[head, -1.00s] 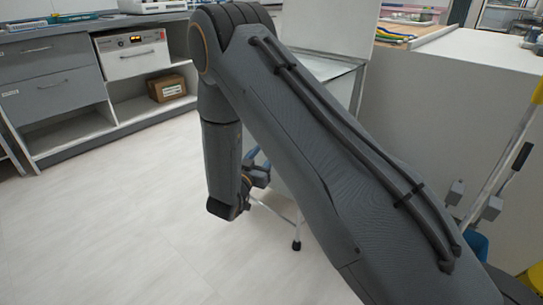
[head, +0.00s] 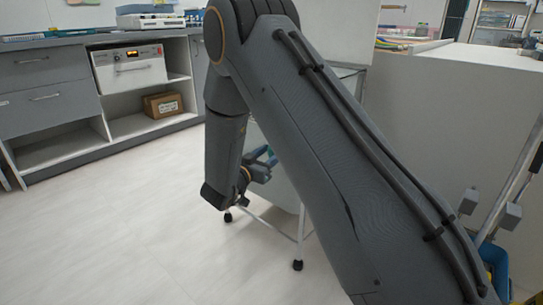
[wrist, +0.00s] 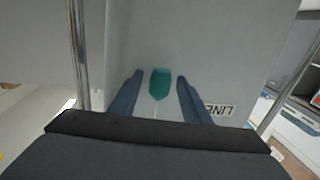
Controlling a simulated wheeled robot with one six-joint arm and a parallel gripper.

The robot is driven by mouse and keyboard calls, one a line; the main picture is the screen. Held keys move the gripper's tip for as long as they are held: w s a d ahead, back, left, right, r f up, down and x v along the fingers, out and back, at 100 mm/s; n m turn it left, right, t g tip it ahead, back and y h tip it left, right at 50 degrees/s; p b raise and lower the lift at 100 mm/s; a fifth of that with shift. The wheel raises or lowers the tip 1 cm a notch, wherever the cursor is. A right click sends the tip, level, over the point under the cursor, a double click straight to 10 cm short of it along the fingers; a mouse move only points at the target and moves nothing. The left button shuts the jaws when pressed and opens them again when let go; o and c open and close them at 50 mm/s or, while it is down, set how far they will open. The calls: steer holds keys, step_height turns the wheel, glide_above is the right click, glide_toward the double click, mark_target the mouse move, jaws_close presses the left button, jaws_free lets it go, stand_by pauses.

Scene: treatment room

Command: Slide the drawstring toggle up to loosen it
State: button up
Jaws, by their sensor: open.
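The drawstring toggle (wrist: 159,83) is a small teal-green piece in the middle of the wrist view. A thin pale cord runs down from its lower end, in front of a grey bag (wrist: 215,50) marked "LINEN". My gripper (wrist: 157,85) is open, with one blue-grey finger on each side of the toggle and visible gaps between. I cannot tell how far the toggle lies beyond the fingertips.
Metal poles (wrist: 80,50) of a stand flank the bag, whose castors (head: 297,265) rest on the floor. Grey cabinets (head: 45,95) with a cardboard box (head: 163,104) stand at left. A pale counter block (head: 440,110) is at right. The floor at left is clear.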

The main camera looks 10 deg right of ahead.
steer(key=shift+w+d, duration=0.3)
steer(key=shift+d, duration=0.05)
steer(key=shift+c, duration=0.4)
jaws_close()
steer(key=shift+r, duration=0.15)
step_height(320, 180, up, 11)
steer(key=p, duration=1)
steer(key=shift+r+p, duration=0.35)
steer(key=shift+r, duration=0.2)
